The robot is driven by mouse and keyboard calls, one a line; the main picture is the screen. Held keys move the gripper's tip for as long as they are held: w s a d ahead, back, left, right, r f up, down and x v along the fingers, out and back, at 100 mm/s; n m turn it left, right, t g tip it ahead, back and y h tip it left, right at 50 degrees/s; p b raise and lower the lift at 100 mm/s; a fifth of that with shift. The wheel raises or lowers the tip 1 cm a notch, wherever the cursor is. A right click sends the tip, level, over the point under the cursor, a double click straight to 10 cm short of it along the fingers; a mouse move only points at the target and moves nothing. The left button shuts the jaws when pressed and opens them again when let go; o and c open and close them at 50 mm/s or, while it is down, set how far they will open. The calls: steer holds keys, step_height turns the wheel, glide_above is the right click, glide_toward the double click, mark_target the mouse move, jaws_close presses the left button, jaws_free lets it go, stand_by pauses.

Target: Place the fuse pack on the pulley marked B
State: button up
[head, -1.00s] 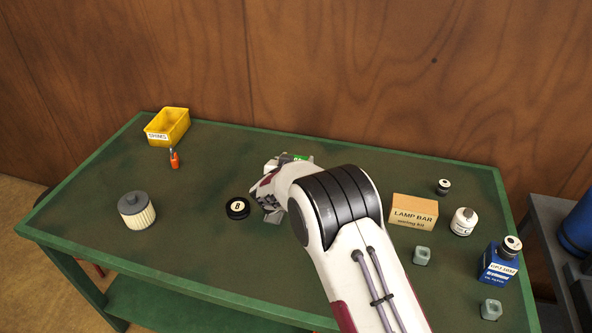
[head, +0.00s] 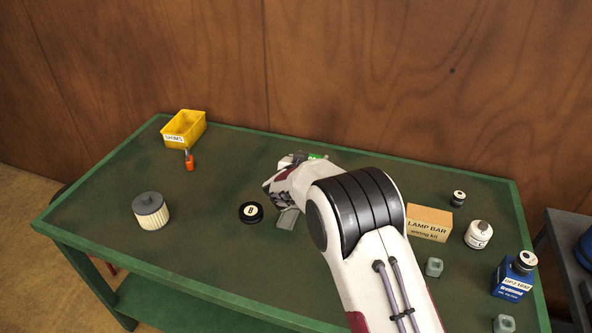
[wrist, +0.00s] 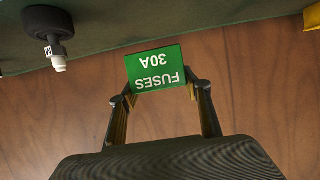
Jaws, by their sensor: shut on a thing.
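The fuse pack is a small green block; its face reads FUSES 30A upside down in the wrist view (wrist: 155,68). My gripper (wrist: 160,88) is shut on it, one finger at each side. In the head view my gripper (head: 290,192) is just right of the pulley, and a green bit of the pack (head: 317,156) shows at its far side. The pulley marked B (head: 250,212) is a black disc with a white marked centre, lying flat on the bench. It is apart from my gripper, with nothing on it.
On the green bench (head: 215,262), a ribbed filter (head: 151,211), an orange item (head: 190,161) and a yellow SHIMS bin (head: 183,129) stand left. A LAMP BAR box (head: 429,224), white canister (head: 478,235) and blue box (head: 514,277) stand right. A black round part (wrist: 48,22) shows in the wrist view.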

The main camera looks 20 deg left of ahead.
steer(key=shift+s+a+r, duration=0.1)
steer(key=shift+a+r, duration=0.1)
steer(key=shift+r, duration=0.45)
steer(key=s+a+r+n+g+y, duration=0.1)
steer(key=s+a+r+n+y, duration=0.3)
steer(key=a+r, duration=0.15)
steer(key=s+a+f+n+g+y, duration=0.3)
steer(key=s+a+n+y, duration=0.1)
steer(key=s+a, duration=0.4)
steer(key=shift+s+f+n+y, duration=0.35)
steer(key=shift+s+y, duration=0.25)
steer(key=shift+s, duration=0.35)
steer(key=shift+f, duration=0.1)
steer(key=shift+f, duration=3)
steer(key=shift+f, duration=0.1)
